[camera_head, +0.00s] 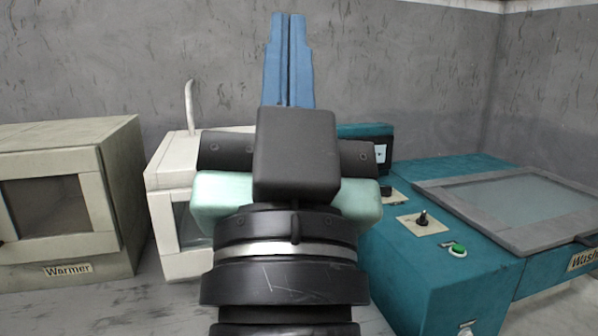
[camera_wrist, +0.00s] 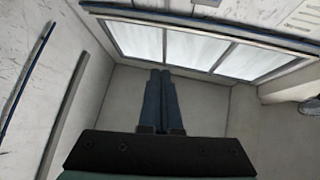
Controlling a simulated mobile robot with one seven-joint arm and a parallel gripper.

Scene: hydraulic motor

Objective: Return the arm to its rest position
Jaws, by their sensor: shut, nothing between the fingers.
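My gripper (camera_head: 288,20) stands in the middle of the head view, with its blue fingers pointing up and pressed together. Nothing is between the fingers. It is raised in front of the grey wall and touches nothing that I can see. In the wrist view my gripper (camera_wrist: 160,73) also shows shut and empty, with its fingers pointing toward a wall area with a window (camera_wrist: 185,48). My own arm and wrist hide the middle of the bench in the head view.
A beige warmer (camera_head: 68,262) stands at the left. A white machine (camera_head: 168,238) with a glass front is partly hidden behind my wrist. A teal washer (camera_head: 470,180) with a grey-framed lid, knob and green button (camera_head: 457,249) stands at the right. The space above the machines looks free.

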